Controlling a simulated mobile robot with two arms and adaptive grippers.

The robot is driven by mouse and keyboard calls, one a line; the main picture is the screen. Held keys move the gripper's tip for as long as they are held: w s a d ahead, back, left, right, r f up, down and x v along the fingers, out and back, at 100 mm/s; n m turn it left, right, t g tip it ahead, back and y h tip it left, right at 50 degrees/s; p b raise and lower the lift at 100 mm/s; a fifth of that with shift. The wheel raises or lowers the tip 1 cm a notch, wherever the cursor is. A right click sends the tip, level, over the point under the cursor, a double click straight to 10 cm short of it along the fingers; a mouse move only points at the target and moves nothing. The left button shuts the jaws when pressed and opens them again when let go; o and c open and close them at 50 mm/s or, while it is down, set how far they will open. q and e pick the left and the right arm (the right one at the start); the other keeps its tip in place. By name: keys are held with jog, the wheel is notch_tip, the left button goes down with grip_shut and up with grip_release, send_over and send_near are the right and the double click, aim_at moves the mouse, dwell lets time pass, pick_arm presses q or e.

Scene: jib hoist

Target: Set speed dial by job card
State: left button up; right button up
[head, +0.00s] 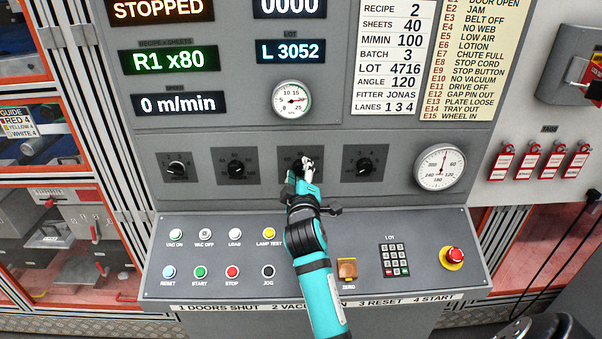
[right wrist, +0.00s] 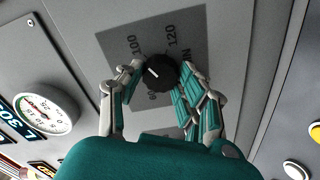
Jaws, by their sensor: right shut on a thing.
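The speed dial is a black round knob (right wrist: 160,73) on a dark square plate (right wrist: 205,50) marked 100 and 120, with another mark partly hidden. Its white line points to the upper left in the right wrist view, on the side of the 100. My right gripper (head: 304,170) is shut on this knob, fingers on both sides, and covers most of it in the head view. The job card (head: 395,58) reads M/MIN 100, recipe 2, sheets 40, batch 3. The speed display (head: 178,103) reads 0 m/min. My left gripper is not in view.
Similar knobs sit at left (head: 176,169), beside it (head: 236,169), and at right (head: 364,166). A round gauge (head: 440,167) is farther right. Below are several push buttons, a keypad (head: 396,261) and a red emergency stop (head: 455,256). The top display (head: 158,9) reads STOPPED.

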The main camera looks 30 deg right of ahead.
jog(key=shift+f, duration=0.2)
jog(key=o, duration=1)
jog(key=shift+o, duration=0.7)
jog(key=shift+r, duration=0.15)
